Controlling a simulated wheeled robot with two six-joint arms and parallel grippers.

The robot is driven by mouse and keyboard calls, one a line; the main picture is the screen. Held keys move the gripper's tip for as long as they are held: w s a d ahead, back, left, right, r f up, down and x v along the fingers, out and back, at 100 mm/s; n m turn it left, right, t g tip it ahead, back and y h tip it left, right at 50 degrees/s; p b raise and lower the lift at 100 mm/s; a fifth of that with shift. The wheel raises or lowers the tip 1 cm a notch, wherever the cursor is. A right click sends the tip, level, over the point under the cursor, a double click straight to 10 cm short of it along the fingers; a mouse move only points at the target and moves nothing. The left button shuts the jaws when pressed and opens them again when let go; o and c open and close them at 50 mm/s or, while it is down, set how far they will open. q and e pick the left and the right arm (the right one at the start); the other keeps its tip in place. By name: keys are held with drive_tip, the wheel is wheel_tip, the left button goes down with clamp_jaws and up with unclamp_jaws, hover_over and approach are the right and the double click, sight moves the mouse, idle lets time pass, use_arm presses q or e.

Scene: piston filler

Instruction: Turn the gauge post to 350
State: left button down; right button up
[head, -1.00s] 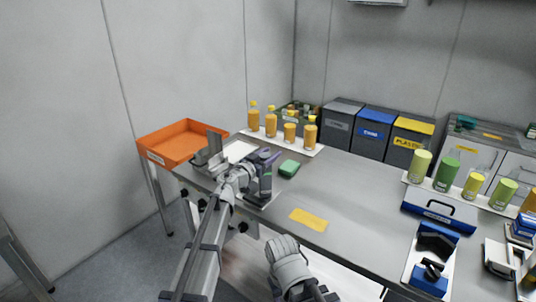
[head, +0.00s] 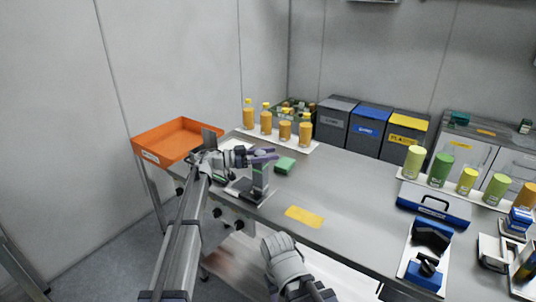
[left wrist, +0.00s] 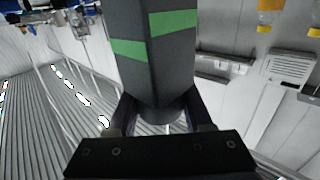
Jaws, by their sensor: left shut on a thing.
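The gauge post (head: 259,182) is a grey upright post on a flat base plate near the table's front left edge. In the left wrist view the post (left wrist: 160,55) is a dark, faceted body with green bands, close in front of the camera. My left gripper (head: 263,156), with purple fingers, reaches in from the left and is shut on the upper part of the post. In the left wrist view the dark fingers (left wrist: 160,118) lie on both sides of it. Any number or scale is too small to read.
An orange tray (head: 148,154) stands at the left. A green block (head: 285,165) lies just right of the post, and a yellow label (head: 305,216) lies in front. Several orange bottles (head: 285,130) stand behind. A blue case (head: 434,205) is at the right. The middle tabletop is clear.

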use_arm(q)
drive_tip(key=shift+s+m+g, duration=0.1)
drive_tip(key=shift+m+g, duration=0.2)
drive_tip(key=shift+g, duration=0.2)
drive_tip(key=shift+c, duration=1.5)
unclamp_jaws()
drive_tip(key=s+a, duration=0.1)
drive_tip(key=a, duration=0.6)
drive_tip(key=shift+a, duration=0.3)
drive_tip(key=shift+s, duration=0.1)
